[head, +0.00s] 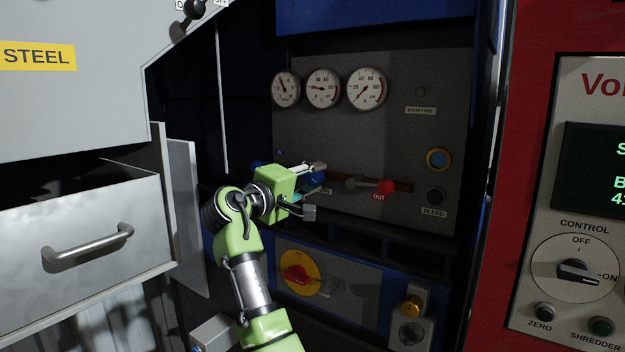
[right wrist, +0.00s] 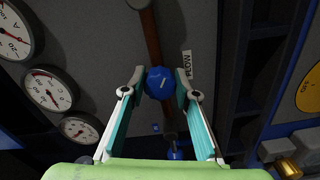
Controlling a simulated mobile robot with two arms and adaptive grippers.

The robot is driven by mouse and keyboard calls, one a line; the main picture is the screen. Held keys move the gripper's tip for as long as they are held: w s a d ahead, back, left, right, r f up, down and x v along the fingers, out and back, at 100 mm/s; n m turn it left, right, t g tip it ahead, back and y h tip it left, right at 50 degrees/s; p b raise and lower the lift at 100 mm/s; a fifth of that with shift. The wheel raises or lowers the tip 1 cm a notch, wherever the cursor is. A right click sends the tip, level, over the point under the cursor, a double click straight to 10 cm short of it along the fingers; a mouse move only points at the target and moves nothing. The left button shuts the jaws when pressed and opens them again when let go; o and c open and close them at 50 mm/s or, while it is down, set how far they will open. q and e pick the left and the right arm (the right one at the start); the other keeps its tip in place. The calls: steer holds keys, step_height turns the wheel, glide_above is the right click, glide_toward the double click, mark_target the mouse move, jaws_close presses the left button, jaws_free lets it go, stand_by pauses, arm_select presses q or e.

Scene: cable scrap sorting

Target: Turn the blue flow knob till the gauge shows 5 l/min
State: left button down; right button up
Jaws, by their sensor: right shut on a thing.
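The blue flow knob (right wrist: 160,83) sits between the two fingertips of my right gripper (right wrist: 160,80) in the right wrist view, beside a FLOW label (right wrist: 187,64). My right gripper (head: 315,189) is shut on the knob at the grey panel in the head view, where its fingers and body hide most of the knob. Three round gauges stand above: a left one (head: 286,88), a middle one (head: 323,88) and a right one (head: 366,88). Their scales are too small to tell surely which shows l/min. My left gripper is not in view.
A red lever end (head: 385,186) marked OUT is right of the knob. A red rotary switch (head: 298,274) is below. A steel drawer (head: 85,240) stands out at left.

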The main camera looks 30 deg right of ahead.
steer(key=shift+r, duration=0.35)
steer(key=o, duration=1.1)
steer(key=shift+d+f, duration=0.1)
steer(key=shift+w+d+f, duration=0.1)
steer(key=shift+w+f, duration=0.05)
steer(key=shift+f, duration=0.05)
steer(key=v, duration=1.2)
